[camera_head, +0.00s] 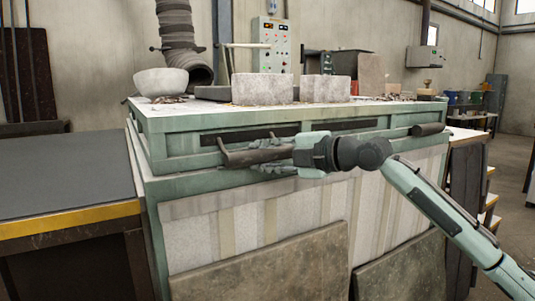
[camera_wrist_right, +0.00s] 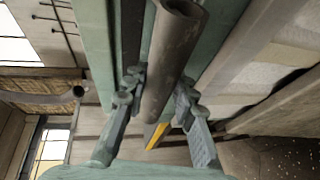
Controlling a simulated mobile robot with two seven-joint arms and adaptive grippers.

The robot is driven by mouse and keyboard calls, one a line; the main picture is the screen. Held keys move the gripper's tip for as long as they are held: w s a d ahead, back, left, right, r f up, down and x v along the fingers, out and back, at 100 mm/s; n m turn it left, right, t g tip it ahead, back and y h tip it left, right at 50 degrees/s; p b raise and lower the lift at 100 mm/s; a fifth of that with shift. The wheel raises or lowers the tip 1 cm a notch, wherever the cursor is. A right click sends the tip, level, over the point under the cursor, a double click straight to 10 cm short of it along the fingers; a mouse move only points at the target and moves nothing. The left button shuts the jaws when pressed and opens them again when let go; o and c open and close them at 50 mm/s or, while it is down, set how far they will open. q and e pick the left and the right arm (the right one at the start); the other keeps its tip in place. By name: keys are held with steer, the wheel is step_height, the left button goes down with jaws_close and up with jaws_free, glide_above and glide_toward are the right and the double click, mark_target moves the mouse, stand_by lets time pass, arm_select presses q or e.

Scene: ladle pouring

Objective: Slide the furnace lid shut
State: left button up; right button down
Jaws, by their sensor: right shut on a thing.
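The furnace (camera_head: 240,225) is a large green-framed box with pale panelled sides. Its green-edged lid (camera_head: 180,143) forms the broad top section, with a pale upper surface; I cannot tell how far it is open. A dark, rounded handle (camera_head: 240,157) sticks out along the lid's front left, and a similar dark grip (camera_head: 428,129) is at the front right. My right gripper (camera_head: 272,158) reaches in from the right and is shut on the left handle. In the right wrist view, the dark cylindrical handle (camera_wrist_right: 172,50) lies between the fingers of my right gripper (camera_wrist_right: 157,92). My left gripper is out of view.
A white bowl (camera_head: 161,81) and pale blocks (camera_head: 262,89) stand on top. A dark table (camera_head: 60,185) with a yellow edge adjoins on the left. Stone slabs (camera_head: 265,270) lean against the furnace front. A control box (camera_head: 271,44) hangs behind.

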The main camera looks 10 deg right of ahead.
steer(key=shift+s+a+f, duration=0.15)
steer(key=shift+a, duration=0.05)
steer(key=c, duration=1.2)
jaws_free()
steer(key=shift+a, duration=0.1)
steer(key=shift+d, duration=0.25)
steer(key=shift+s+d+r, duration=0.2)
steer(key=shift+d, duration=0.05)
steer(key=v, duration=1.1)
steer(key=shift+s+r, duration=0.1)
